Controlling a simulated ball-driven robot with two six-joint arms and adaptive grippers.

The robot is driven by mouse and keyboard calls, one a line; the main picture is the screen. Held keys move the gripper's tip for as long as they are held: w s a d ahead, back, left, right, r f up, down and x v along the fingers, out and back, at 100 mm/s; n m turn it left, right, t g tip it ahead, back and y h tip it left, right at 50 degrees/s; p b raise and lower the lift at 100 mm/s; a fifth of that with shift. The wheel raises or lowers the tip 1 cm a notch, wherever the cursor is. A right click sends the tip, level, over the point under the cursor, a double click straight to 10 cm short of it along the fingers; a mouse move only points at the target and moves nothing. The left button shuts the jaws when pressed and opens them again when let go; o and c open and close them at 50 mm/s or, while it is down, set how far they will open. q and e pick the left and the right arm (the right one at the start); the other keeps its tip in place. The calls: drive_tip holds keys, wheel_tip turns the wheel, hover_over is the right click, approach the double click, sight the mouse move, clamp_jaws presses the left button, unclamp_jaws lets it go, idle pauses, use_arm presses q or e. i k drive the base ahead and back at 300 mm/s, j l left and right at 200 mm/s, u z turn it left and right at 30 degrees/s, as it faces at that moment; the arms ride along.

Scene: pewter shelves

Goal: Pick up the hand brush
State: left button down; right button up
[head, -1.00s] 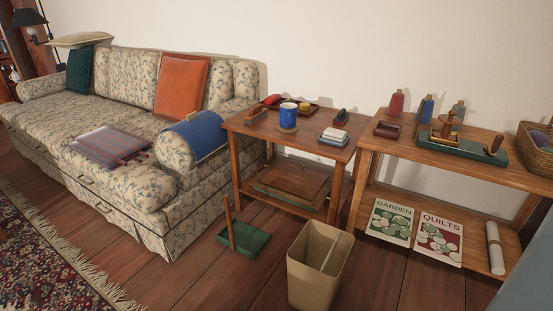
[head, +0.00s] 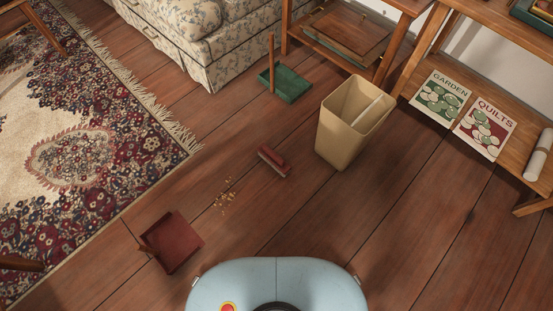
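The hand brush (head: 274,160) appears to be the small dark red, block-shaped thing lying on the wooden floor near the middle of the head view. It lies to the left of a beige bin and apart from it. A dark red dustpan (head: 174,244) lies on the floor at the lower left. Yellowish crumbs (head: 224,196) are scattered between the dustpan and the brush. Neither of my grippers is in view.
The beige bin (head: 340,139) stands right of the brush. A green tray-like thing (head: 291,86) with an upright wooden stick is behind. A patterned rug (head: 92,140) covers the left. Wooden shelves (head: 428,52) stand at the right. Floor around the brush is clear.

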sight(267, 153)
drive_tip(key=k+l, duration=0.3)
drive_tip(key=k, duration=0.15)
drive_tip(key=k+l, duration=0.3)
drive_tip(key=k, duration=0.15)
drive_tip(key=k+l, duration=0.3)
drive_tip(key=k, duration=0.2)
